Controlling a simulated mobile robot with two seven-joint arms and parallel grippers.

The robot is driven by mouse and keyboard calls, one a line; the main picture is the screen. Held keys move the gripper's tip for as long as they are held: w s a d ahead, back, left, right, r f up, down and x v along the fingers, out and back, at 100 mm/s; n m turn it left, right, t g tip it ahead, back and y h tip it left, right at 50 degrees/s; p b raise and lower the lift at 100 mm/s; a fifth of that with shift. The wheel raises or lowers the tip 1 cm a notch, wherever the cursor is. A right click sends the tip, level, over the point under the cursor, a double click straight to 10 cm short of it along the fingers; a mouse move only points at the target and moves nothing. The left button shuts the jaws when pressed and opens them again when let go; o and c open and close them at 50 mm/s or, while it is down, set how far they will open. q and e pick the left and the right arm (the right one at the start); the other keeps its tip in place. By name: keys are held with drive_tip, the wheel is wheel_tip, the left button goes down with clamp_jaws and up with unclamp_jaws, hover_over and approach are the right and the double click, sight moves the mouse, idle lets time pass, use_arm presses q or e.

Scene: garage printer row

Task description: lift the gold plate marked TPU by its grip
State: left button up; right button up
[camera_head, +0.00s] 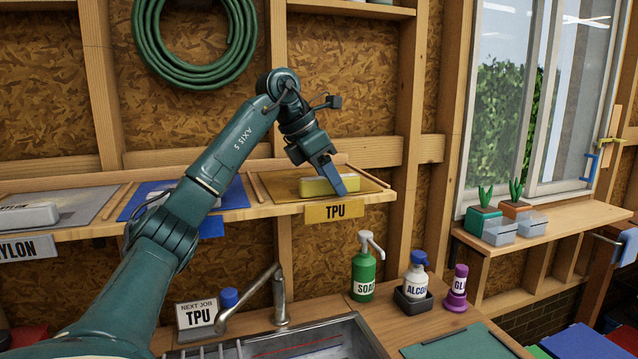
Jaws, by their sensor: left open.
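The gold plate (280,189) lies flat on the wooden shelf, with a gold tag marked TPU (335,211) at its front edge. A pale yellow block-shaped grip (318,187) stands on the plate. My left gripper (334,180) reaches down over the plate from above. Its blue fingers are open at the right part of the grip and hide some of it. I cannot tell whether they touch it. My right gripper is not in view.
A blue plate (145,196) and a grey plate marked NYLON (75,212) lie left on the same shelf. Below stand a soap bottle (363,270), an alcohol bottle (416,278), a glue bottle (457,285) and a NEXT JOB TPU sign (197,317). Space above the gold plate is clear except for my arm.

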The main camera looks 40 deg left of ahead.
use_arm(q)
drive_tip(key=shift+f, duration=0.1)
clamp_jaws()
idle(0.5)
